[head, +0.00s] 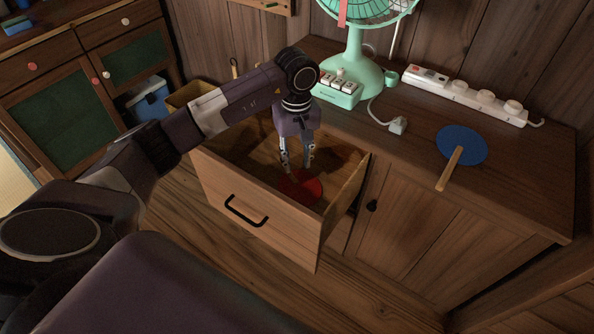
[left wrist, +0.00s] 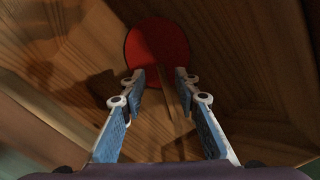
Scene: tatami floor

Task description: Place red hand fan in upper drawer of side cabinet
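The red hand fan (head: 302,189) lies inside the open upper drawer (head: 235,193) of the side cabinet (head: 400,235), near the drawer's front right corner. It also shows in the left wrist view (left wrist: 157,45), with its thin handle pointing back between the fingers. My left gripper (head: 297,168) reaches down into the drawer, just above the fan. In the left wrist view its fingers (left wrist: 159,82) are apart with a clear gap, and I see no grip on the fan. My right gripper is not in view.
Another cabinet (head: 75,85) and a blue-and-white box (head: 150,98) are at the left.

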